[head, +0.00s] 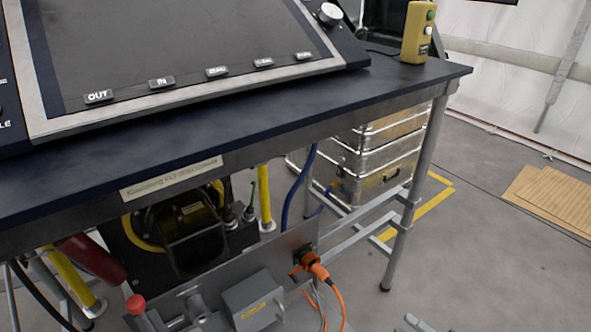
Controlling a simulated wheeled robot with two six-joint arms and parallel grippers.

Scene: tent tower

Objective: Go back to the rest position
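Only a small light-grey tip of my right gripper (418,323) shows at the bottom edge of the head view, right of the middle. It is over the grey floor, to the right of the orange plug, and holds nothing that I can see. Most of it is cut off by the frame, so I cannot tell if it is open or shut. My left gripper is not in view.
A dark blue table (250,130) bears a tilted console (180,45) and a yellow button box (417,32). Below are an orange plug (312,266), a grey panel (250,270) and metal cases (385,155).

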